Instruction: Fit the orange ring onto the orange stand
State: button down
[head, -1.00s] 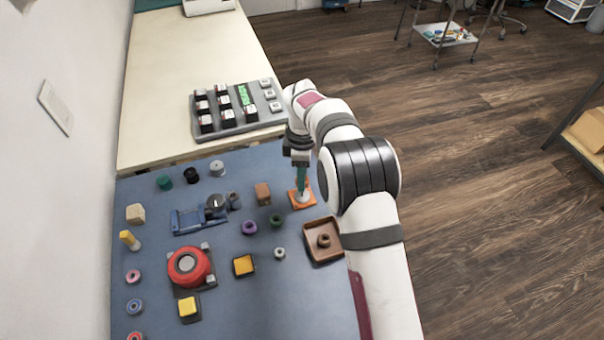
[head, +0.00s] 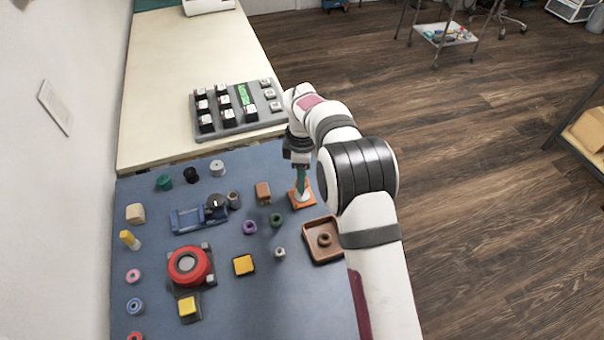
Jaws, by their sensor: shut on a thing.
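The orange stand (head: 306,206) is a square orange base with a pale upright part, at the right side of the blue mat in the head view. My gripper (head: 301,190) points straight down over it, with teal fingers closed right at the stand's upright part. The orange ring is not clear as a separate shape; it is small and mostly hidden at the fingertips, where my gripper is shut on it. I cannot tell whether the ring is around the post or just above it.
A brown tray (head: 310,256) with a ring-shaped piece sits just in front of the stand. A brown block (head: 263,192), a green ring (head: 276,220) and a purple ring (head: 250,227) lie to the left. A grey keypad (head: 236,120) is behind.

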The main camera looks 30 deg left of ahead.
jog(key=shift+f, duration=1.6)
jog(key=shift+f, duration=0.6)
jog(key=c, duration=0.8)
grip_release()
jog(key=shift+o, duration=0.2)
notch_tip(320, 180, up, 11)
